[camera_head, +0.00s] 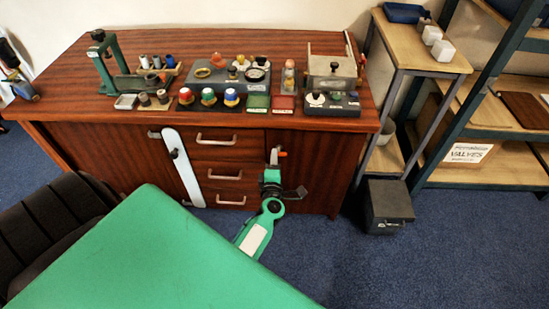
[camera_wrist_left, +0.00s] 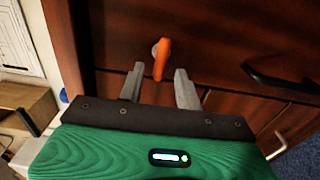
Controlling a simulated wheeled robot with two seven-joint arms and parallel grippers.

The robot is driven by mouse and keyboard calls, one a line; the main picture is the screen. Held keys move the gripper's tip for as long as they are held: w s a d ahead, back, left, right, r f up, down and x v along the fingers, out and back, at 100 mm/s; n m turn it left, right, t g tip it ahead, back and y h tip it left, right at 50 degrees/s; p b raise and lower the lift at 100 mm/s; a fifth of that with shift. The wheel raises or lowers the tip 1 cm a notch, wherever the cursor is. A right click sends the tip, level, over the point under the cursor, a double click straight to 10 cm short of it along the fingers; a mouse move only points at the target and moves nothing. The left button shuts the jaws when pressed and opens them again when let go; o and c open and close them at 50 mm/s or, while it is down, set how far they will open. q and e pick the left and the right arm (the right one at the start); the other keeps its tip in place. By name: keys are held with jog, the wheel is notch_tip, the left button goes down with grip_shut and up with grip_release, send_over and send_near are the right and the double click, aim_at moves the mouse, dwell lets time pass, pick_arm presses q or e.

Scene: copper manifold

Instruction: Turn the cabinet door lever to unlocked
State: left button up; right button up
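The orange lever (camera_head: 283,154) is on the right-hand door (camera_head: 318,165) of the wooden cabinet, just below the top. In the left wrist view the lever (camera_wrist_left: 161,58) hangs roughly upright from a round pale mount. My left gripper (camera_head: 274,157) is in front of the door, right at the lever. In the left wrist view its two grey fingers (camera_wrist_left: 159,84) are spread. The lever's lower end shows in the gap between them, with space on both sides. I cannot tell whether either finger touches it. My right gripper is in neither view.
The cabinet top (camera_head: 75,80) carries a green press (camera_head: 105,62), colored knobs and several small devices. Drawers with metal handles (camera_head: 216,142) and a long white bar (camera_head: 183,168) are left of the door. A dark box (camera_head: 388,205) stands on the blue floor to the right, near shelves.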

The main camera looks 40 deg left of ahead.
pick_arm(q)
jog(key=v, duration=1.3)
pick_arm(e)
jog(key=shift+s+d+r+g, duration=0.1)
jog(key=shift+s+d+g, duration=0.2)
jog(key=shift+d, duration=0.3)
pick_arm(q)
jog(key=shift+s+p, duration=0.1)
jog(key=shift+p, duration=0.2)
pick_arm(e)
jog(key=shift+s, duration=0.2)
